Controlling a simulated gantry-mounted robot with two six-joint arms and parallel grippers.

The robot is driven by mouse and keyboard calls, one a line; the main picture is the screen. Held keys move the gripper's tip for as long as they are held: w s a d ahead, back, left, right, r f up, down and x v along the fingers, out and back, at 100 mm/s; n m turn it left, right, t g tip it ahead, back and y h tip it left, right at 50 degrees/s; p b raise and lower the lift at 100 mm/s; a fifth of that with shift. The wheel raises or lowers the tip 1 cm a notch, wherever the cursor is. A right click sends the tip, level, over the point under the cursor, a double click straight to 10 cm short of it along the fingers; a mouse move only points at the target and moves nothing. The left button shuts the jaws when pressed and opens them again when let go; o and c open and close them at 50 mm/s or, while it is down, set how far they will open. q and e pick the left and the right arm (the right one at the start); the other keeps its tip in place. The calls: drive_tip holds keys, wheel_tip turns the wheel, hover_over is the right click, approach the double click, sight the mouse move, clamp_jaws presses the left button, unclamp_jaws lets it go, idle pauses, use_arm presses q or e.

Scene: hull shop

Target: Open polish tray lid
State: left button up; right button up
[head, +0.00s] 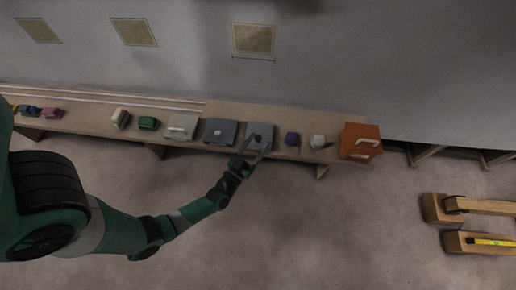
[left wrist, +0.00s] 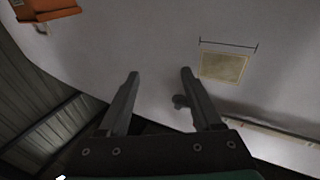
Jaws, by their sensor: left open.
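Three lidded trays sit side by side on the long bench: a pale grey one (head: 181,127) with a bar handle, a blue-grey one (head: 217,131) with a round pale knob, and another blue-grey one (head: 262,130) partly hidden by my left gripper. I cannot tell by label which is the polish tray. All three lids look shut. My left gripper (head: 258,147) is open at the front of the rightmost tray. Contact cannot be made out.
A purple block (head: 291,139), a whitish piece (head: 318,142) and an orange box (head: 360,141) with a pale handle stand to the right. A green block (head: 148,123) and several small items stand to the left. The wall is close behind; floor in front is clear.

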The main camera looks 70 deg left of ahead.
use_arm(q)
drive_tip(key=g+b, duration=0.2)
approach(256, 141)
drive_tip(key=shift+y, duration=0.3)
drive_tip(key=b+x, duration=0.4)
drive_tip(key=x, duration=0.6)
drive_tip(key=shift+w+a+f, duration=0.1)
drive_tip(key=shift+w, duration=0.35)
drive_tip(key=shift+w+a, duration=0.2)
drive_tip(key=shift+w, duration=0.05)
use_arm(e)
wheel_tip(256, 141, down, 9)
drive_tip(key=shift+r, duration=0.1)
use_arm(q)
clamp_jaws()
